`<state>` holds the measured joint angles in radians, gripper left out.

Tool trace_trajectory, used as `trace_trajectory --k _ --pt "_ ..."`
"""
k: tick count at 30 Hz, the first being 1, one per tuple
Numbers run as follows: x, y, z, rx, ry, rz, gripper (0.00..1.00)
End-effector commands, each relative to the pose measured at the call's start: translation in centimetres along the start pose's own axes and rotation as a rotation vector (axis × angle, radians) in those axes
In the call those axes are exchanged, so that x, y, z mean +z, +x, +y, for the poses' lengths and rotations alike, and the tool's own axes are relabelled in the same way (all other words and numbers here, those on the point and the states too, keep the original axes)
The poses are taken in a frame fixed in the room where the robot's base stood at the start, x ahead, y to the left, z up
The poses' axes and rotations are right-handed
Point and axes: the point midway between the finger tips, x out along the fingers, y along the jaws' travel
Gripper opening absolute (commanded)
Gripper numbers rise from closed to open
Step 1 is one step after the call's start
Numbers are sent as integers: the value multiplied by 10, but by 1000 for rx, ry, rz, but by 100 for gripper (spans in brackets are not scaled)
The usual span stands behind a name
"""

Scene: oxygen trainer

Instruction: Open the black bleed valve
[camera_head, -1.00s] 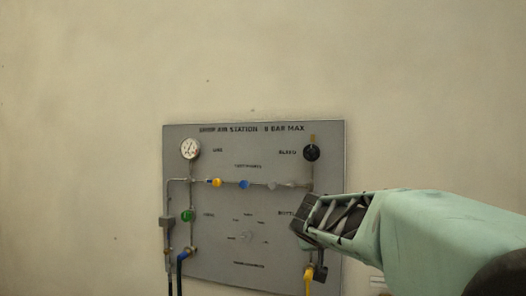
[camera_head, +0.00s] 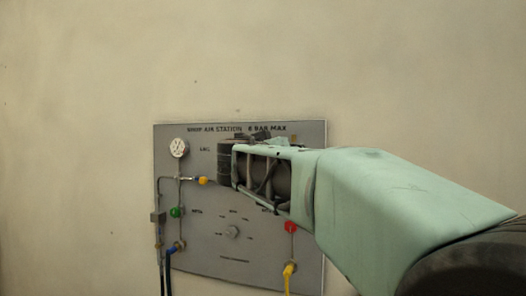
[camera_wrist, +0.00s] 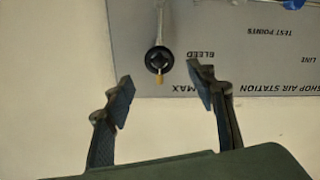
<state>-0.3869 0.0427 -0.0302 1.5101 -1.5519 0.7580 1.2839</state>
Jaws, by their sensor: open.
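The black bleed valve (camera_wrist: 158,59) is a round black knob with a small brass stem, beside the word BLEED on the grey panel (camera_wrist: 265,60). In the wrist view it sits just beyond and between my fingertips, with a gap to each finger. My gripper (camera_wrist: 161,80) is open and empty. In the head view my gripper (camera_head: 228,165) is in front of the panel's upper right part, and it hides most or all of the valve. I cannot tell the remaining depth to the knob.
The wall above is bare.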

Motion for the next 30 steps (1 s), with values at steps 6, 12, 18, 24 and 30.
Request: trace_trajectory --k 6,12,18,24,30 --pt "-2 45 1 1 -3 -2 51" --pt "-1 72 1 1 -2 -2 51" --pt "0 82 1 0 -1 -1 51" --pt "1 82 0 0 -1 -1 51" --pt "0 82 0 0 -1 -1 33"
